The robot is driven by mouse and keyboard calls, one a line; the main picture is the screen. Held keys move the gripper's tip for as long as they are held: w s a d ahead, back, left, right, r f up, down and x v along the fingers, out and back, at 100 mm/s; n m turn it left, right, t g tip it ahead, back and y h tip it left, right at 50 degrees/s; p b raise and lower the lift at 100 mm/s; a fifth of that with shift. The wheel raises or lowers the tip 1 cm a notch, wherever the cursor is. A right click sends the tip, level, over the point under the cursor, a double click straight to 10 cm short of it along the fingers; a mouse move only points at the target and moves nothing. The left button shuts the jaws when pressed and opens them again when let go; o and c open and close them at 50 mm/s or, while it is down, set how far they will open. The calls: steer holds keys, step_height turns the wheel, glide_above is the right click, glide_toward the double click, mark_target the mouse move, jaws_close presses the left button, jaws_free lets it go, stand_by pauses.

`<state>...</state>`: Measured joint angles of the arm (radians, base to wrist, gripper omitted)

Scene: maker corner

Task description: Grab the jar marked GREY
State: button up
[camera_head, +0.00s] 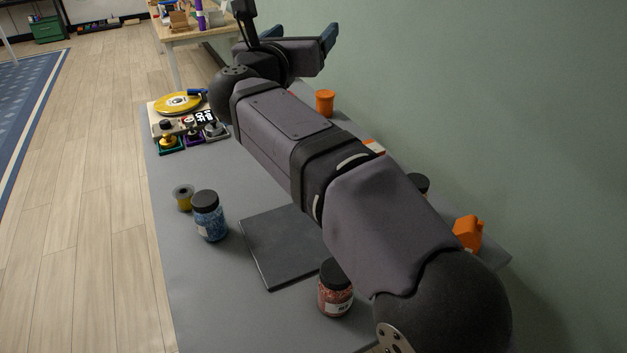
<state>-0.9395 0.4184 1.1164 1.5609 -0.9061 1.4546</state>
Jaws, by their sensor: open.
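No label reading GREY can be made out. A jar with a dark lid (419,182) is mostly hidden behind my arm on the right; its contents and label do not show. A jar of blue stuff with a black lid (209,217) stands upright at left centre, its label unreadable. A jar of reddish stuff with a black lid (335,291) stands near the front, its small label unclear. My gripper (300,38) is at the top of the view, beyond the jars and near the wall. Its blue-tipped fingers are apart, with nothing seen between them.
A dark flat mat (276,254) lies on the grey table (185,285). A small yellow spool (183,197) is beside the blue jar. A turntable (180,105) stands at the far left. An orange pot (325,102) and an orange object (467,233) are near the green wall.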

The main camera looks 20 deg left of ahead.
steer(key=shift+m+h, duration=0.3)
steer(key=shift+m, duration=0.4)
steer(key=f, duration=3.4)
steer(key=shift+s+a+f, duration=0.25)
steer(key=shift+s, duration=0.15)
steer(key=shift+w+d+p, duration=0.15)
steer(key=shift+w+p, duration=0.1)
steer(key=shift+w, duration=1.6)
steer(key=shift+w+d+p, duration=0.15)
steer(key=shift+w+p, duration=0.05)
steer(key=shift+w, duration=1.6)
steer(key=shift+r, duration=0.15)
steer(key=c, duration=1.4)
